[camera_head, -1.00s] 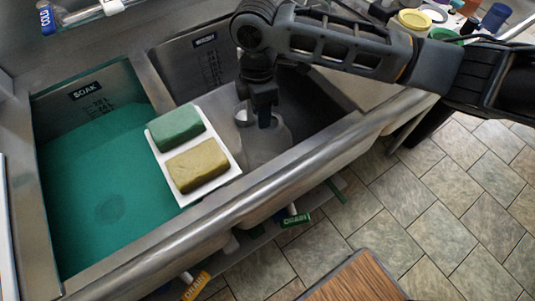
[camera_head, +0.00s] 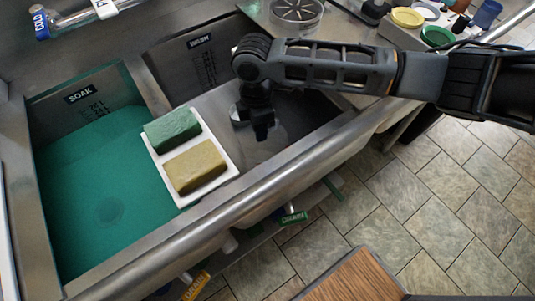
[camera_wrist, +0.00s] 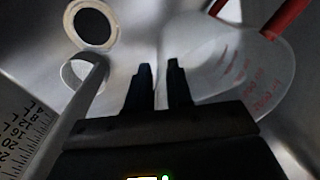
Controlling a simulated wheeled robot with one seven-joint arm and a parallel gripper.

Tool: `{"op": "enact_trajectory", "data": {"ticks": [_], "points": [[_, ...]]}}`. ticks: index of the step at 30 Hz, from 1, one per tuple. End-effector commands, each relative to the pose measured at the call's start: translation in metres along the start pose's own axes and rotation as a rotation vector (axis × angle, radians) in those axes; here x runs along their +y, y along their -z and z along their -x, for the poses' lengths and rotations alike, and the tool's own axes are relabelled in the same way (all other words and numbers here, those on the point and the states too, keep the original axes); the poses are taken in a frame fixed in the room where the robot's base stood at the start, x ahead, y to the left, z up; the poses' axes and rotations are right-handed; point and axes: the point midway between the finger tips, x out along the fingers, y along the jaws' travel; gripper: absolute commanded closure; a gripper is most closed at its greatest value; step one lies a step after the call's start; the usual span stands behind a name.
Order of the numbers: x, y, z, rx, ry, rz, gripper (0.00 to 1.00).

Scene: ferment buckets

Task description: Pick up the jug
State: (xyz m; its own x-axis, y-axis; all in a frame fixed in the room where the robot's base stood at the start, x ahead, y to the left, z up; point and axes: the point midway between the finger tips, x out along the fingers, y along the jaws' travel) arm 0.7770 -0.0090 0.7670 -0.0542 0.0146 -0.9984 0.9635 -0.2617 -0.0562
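The jug (camera_wrist: 245,75) is a translucent vessel with red volume marks, at the right in the wrist view. In the head view the jug (camera_head: 264,150) stands low in the wash basin, faint grey and partly hidden behind my gripper. My gripper (camera_head: 262,133) points down into that basin at the jug. In the wrist view the two dark fingertips of my gripper (camera_wrist: 161,72) stand apart with a narrow gap. The jug's left side lies close to the right finger. I cannot tell whether a thin part of the jug lies between the fingers.
A white tray (camera_head: 184,203) with a green sponge (camera_head: 172,130) and a yellow sponge (camera_head: 195,165) spans the basin divider. The soak basin (camera_head: 95,180) at left holds green liquid. Steel walls (camera_head: 195,65) enclose the wash basin. A dark-centred ring (camera_wrist: 93,26) shows in the wrist view.

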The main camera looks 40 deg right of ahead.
Motion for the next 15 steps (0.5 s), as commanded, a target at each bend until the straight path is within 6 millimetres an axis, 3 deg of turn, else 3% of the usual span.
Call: {"op": "enact_trajectory", "data": {"ticks": [6, 15], "points": [[0.0001, 0.0000, 0.0003, 0.000, 0.000, 0.000, 1.00], [0.0002, -0.0002, 0.0003, 0.000, 0.000, 0.000, 1.00]]}}
